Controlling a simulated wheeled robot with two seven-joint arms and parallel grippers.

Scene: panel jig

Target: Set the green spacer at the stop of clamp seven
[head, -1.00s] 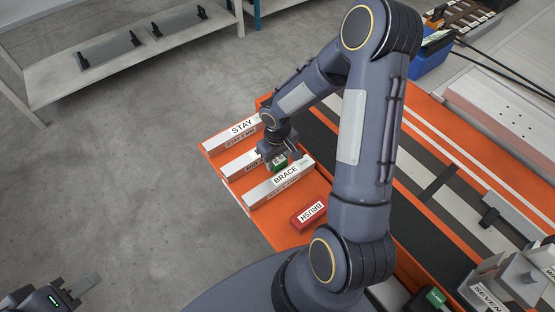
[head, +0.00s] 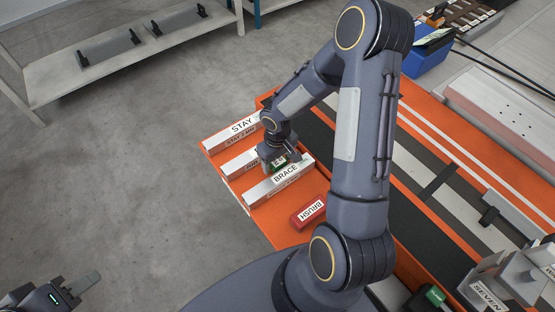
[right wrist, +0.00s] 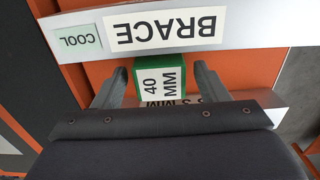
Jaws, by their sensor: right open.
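The green spacer (right wrist: 162,78), a block labelled 40 MM, lies beside the bar marked BRACE in the right wrist view. In the head view it is mostly hidden by my right gripper (head: 279,163). My right gripper is open, with one finger (right wrist: 160,86) on each side of the spacer and a gap showing at the right. Clamp seven (head: 488,292), with a SEVEN label, stands at the lower right of the head view, partly cut off. Its stop cannot be made out. My left gripper (head: 75,289) is at the lower left, over the floor, away from everything.
White bars marked STAY (head: 232,132) and BRACE (head: 278,182) lie on the orange bench (head: 262,222). A red block marked BRUSH (head: 309,212) lies nearby. Another green-topped item (head: 435,296) is near clamp seven. A blue bin (head: 430,55) stands at the back.

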